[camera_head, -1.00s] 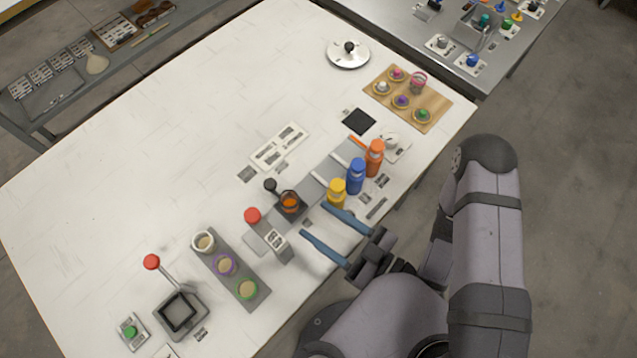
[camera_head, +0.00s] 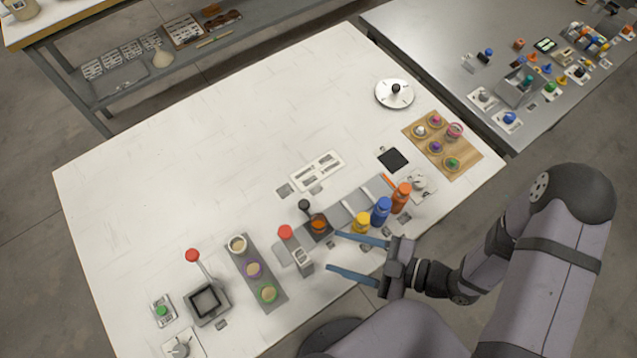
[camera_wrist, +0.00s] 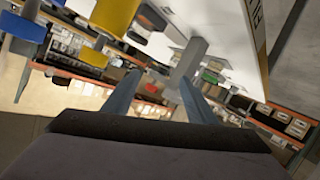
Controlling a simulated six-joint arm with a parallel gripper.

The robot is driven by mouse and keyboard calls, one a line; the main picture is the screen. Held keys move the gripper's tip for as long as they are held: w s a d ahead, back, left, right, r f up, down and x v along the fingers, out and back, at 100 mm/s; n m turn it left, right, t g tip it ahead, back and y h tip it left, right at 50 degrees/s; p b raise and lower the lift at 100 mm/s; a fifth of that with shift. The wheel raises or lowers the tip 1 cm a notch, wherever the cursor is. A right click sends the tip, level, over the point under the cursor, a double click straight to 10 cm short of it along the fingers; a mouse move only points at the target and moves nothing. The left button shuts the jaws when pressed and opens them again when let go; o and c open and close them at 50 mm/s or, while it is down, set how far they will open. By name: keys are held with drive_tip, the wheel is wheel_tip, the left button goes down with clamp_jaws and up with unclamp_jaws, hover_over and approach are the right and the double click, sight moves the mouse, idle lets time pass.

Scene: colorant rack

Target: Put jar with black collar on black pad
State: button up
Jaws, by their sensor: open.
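The black pad (camera_head: 393,159) lies bare on the white table, right of centre in the head view. A small jar with orange contents and a dark rim (camera_head: 318,224) stands at a dark station by a black-knobbed lever; it looks like the black-collar jar, though the collar is too small to be sure. My gripper (camera_head: 334,251) is open and empty near the table's front edge. Its blue fingers point left, just in front of that jar and the yellow bottle. In the wrist view the fingers (camera_wrist: 153,85) are spread with nothing between them; the jar is not clear there.
Yellow (camera_head: 361,223), blue (camera_head: 381,210) and orange (camera_head: 401,197) bottles stand in a row right of the jar. A red-knobbed device (camera_head: 301,260) stands left of my fingers. A grey tray (camera_head: 276,299) holds three jars. A wooden board (camera_head: 474,160) lies beyond the pad.

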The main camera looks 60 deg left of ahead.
drive_tip(key=w+d+r+n+t+h+p, duration=0.2)
drive_tip(key=w+r+t+h+p, duration=0.15)
drive_tip(key=w, duration=0.55)
drive_tip(key=w+d+r+n+t+h+p, duration=0.2)
drive_tip(key=w+d+n+h+p, duration=0.15)
drive_tip(key=w, duration=0.55)
drive_tip(key=w+a+m+t+y+b, duration=0.1)
drive_tip(key=w+a+m+t+b, duration=0.5)
drive_tip(key=w+a+m+b, duration=0.65)
drive_tip(key=m+g+h, duration=0.4)
drive_tip(key=m+h, duration=0.2)
drive_tip(key=m, duration=0.8)
hover_over(318, 224)
drive_tip(key=d, duration=0.1)
wheel_tip(318, 224, down, 4)
drive_tip(key=shift+s+f+p, duration=0.25)
drive_tip(key=shift+f+p, duration=0.5)
drive_tip(key=shift+f, duration=1)
drive_tip(key=shift+s+f+p, duration=0.2)
drive_tip(key=shift+f+p, duration=0.55)
drive_tip(key=shift+f, duration=1)
drive_tip(key=c, duration=1.2)
